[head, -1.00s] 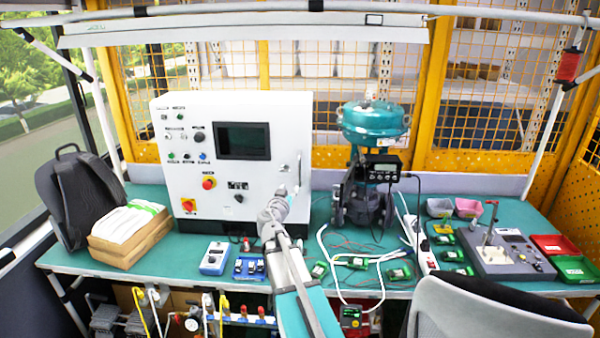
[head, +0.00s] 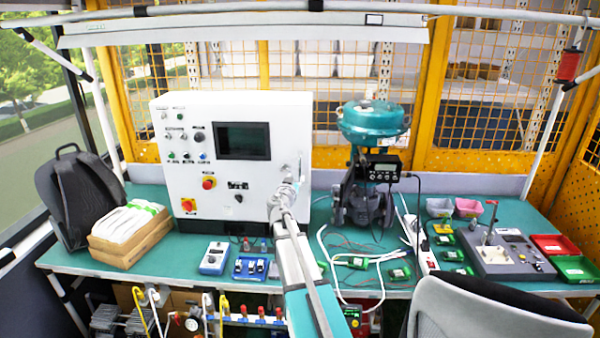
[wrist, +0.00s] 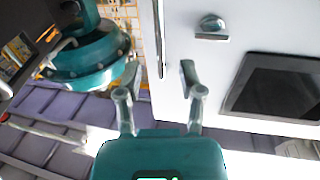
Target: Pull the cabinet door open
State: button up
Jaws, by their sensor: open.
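The white cabinet (head: 180,150) stands on the bench with its front door closed as far as I can see. A slim upright bar handle (head: 299,162) is near the door's right edge. It also shows in the wrist view (wrist: 160,40), which looks turned upside down. My gripper (head: 292,180) is in front of the lower right part of the door, partly covering it. In the wrist view, my gripper (wrist: 160,76) is open and empty. Its two fingertips are on either side of the line of the handle's near end. I cannot tell whether they touch it.
A teal valve actuator (head: 370,122) stands close to the right of the cabinet. A small silver latch (wrist: 212,27) and a dark screen (head: 242,141) are on the door. A blue meter box (head: 214,258) and green parts lie on the bench in front. A chair (head: 480,310) is at front right.

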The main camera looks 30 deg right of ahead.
aim_at(300, 171)
jog(key=shift+x, duration=3.1)
jog(key=shift+c, duration=0.3)
grip_shut()
jog(key=shift+a, duration=0.1)
